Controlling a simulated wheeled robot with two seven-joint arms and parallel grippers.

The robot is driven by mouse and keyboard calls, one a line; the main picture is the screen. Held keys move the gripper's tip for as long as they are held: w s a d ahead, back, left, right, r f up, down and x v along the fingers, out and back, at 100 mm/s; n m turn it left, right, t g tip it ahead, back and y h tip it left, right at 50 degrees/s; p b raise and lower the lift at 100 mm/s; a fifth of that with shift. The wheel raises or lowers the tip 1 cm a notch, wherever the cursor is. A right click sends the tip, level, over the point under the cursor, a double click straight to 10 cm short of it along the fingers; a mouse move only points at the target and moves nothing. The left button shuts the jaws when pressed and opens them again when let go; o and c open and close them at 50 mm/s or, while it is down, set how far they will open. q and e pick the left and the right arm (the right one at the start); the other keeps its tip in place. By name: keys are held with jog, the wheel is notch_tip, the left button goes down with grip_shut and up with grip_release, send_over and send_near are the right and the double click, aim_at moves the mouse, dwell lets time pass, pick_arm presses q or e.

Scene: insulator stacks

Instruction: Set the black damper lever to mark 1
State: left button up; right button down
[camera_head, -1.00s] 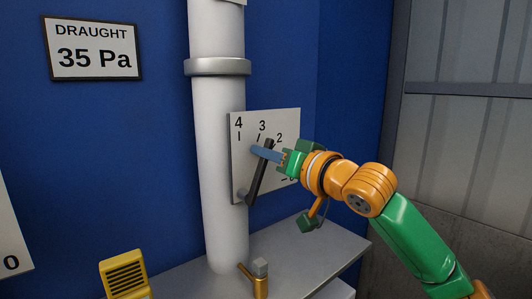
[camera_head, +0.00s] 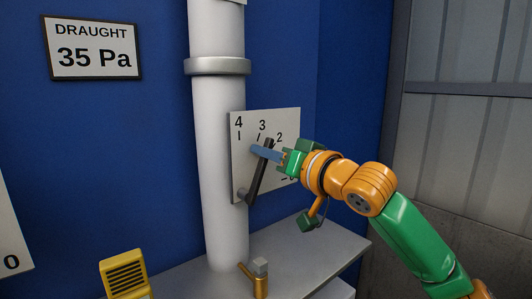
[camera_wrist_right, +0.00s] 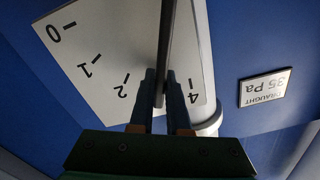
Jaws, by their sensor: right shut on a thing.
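The black damper lever (camera_head: 258,180) pivots low on the white scale plate (camera_head: 289,119) and leans up to the right. Its upper end lies between marks 3 and 2 in the head view. My right gripper (camera_head: 262,152) is shut on the lever near its upper end. In the right wrist view the lever (camera_wrist_right: 166,40) runs between the two fingers of my right gripper (camera_wrist_right: 161,78). There the plate (camera_wrist_right: 130,40) shows marks 0, 1, 2 and 4; mark 3 is hidden. In the head view my gripper hides mark 1. My left gripper is out of view.
A white pipe (camera_head: 215,130) stands left of the plate. The draught sign (camera_head: 94,48) reads 35 Pa. A grey shelf (camera_head: 325,245) lies under the plate.

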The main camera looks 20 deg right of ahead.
aim_at(274, 167)
jog(key=shift+d, duration=0.15)
dwell(0.4)
jog(key=shift+w+d+f+m+b, duration=0.15)
jog(key=shift+w+d+f+m, duration=0.15)
jog(key=shift+d+f+m, duration=0.85)
jog(key=shift+w+d+f+m+b, duration=0.1)
jog(key=shift+w+d+f+m, duration=0.4)
jog(key=shift+m, duration=1.3)
jog(key=shift+w+d+f+m+b, duration=0.15)
jog(key=shift+d+f+m, duration=0.65)
jog(key=shift+m, duration=0.65)
jog(key=shift+a+f, duration=0.15)
jog(key=c, duration=0.9)
grip_release()
